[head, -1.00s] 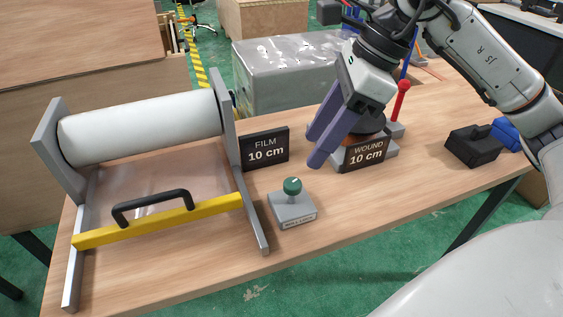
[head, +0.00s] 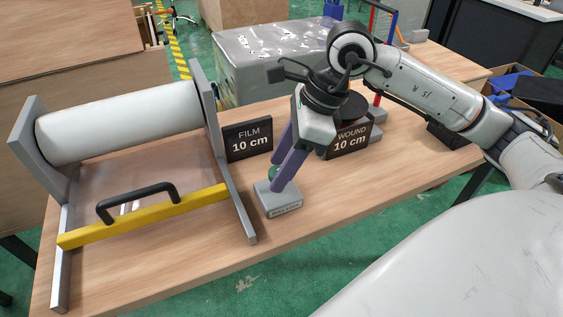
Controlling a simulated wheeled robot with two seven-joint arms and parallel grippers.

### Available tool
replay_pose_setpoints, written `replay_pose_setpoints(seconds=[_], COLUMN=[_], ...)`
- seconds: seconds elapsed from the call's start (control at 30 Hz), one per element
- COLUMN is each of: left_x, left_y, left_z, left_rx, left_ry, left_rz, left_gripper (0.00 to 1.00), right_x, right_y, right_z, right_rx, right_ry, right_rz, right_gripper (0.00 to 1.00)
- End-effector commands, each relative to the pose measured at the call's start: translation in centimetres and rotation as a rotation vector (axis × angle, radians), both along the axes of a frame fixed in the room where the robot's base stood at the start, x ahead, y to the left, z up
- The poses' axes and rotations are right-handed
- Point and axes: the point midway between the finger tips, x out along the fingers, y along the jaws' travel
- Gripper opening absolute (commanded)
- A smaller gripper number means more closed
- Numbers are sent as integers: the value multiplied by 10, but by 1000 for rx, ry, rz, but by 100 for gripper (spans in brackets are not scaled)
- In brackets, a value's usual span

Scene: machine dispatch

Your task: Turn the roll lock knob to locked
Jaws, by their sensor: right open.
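The roll lock base (head: 283,205) is a small grey block with a label on its front edge, on the table right of the film roll stand. Its green knob (head: 272,172) is mostly hidden behind the purple fingers of my right gripper (head: 276,182). The gripper is open and points down, with its fingertips at the knob; I cannot tell whether they touch it. The knob's pointer is hidden, so its setting does not show. My left gripper is not in view.
The white film roll (head: 125,122) sits in a grey stand with a yellow bar (head: 150,217) and black handle. A "FILM 10 cm" sign (head: 248,138) and a "WOUND 10 cm" sign (head: 347,141) stand close behind the knob. The table front (head: 335,208) is clear.

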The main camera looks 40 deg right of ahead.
Motion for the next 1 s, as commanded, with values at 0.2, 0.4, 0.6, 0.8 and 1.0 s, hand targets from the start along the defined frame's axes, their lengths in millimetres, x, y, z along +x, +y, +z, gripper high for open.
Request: replay_pose_setpoints(seconds=[0.2,0.4,0.6,0.8,1.0], left_x=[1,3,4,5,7], left_y=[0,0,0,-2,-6], left_z=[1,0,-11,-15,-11], left_rx=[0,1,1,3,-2], left_ry=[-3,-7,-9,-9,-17], left_rz=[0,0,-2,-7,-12], left_gripper=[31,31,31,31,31], right_x=[0,0,-1,-2,-2], right_y=[0,0,1,2,2], right_z=[0,0,-3,-1,0], right_rx=[0,0,-4,-2,0], right_ry=[0,0,-3,-1,0], right_rz=[0,-13,-156,-329,-397], right_gripper=[17,5,5,5,5])
